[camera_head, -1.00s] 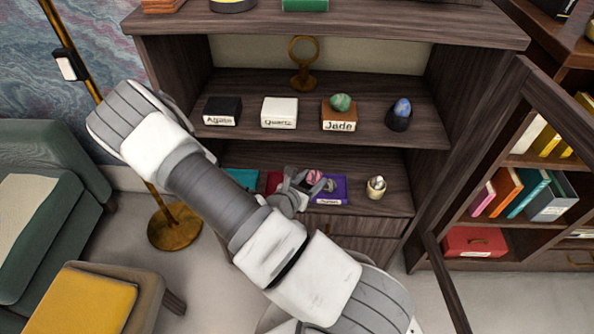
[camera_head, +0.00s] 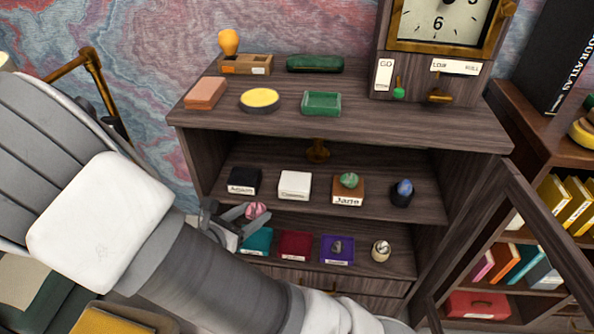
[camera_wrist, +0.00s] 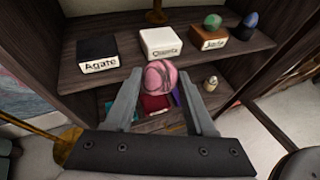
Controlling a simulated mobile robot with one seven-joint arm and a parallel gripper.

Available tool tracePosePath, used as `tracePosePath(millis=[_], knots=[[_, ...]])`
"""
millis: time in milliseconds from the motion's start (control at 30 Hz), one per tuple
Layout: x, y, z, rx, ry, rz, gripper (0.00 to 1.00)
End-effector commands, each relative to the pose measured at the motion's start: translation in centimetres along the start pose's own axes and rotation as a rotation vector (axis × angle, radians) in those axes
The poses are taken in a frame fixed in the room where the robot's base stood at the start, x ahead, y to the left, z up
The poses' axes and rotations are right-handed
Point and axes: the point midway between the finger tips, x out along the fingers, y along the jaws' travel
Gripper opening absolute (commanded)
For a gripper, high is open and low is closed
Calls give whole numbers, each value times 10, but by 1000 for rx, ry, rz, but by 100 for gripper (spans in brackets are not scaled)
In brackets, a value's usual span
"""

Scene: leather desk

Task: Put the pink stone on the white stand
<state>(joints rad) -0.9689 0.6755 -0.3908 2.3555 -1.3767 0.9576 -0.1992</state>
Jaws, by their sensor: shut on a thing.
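The pink stone (camera_head: 255,210) is held between the fingers of my gripper (camera_head: 242,212), in front of the cabinet near the edge of the middle shelf. In the wrist view the pink stone (camera_wrist: 160,76) sits at the fingertips, with dark streaks on its surface. The white stand (camera_head: 294,185), labelled Quartz, is on the middle shelf with a bare top. In the wrist view the white stand (camera_wrist: 162,42) is beyond the stone and a little above it in the picture.
On the same shelf are a black Agate stand (camera_head: 243,180), a brown Jade stand (camera_head: 348,190) with a green stone, and a dark holder (camera_head: 401,195) with a blue stone. Teal, red and purple stands and a small pale object are on the lower shelf. An open door (camera_head: 500,240) stands at the right.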

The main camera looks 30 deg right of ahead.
Motion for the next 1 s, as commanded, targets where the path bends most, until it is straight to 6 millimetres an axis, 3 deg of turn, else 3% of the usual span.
tracePosePath(millis=[67, 167, 700, 1000], knots=[[-2, 0, 4, 2, -1, 0, 0], [12, 0, 9, 3, -2, -4, 0], [141, 0, 62, 2, -4, -3, 0], [163, 1, 66, -1, -2, 0, 0]])
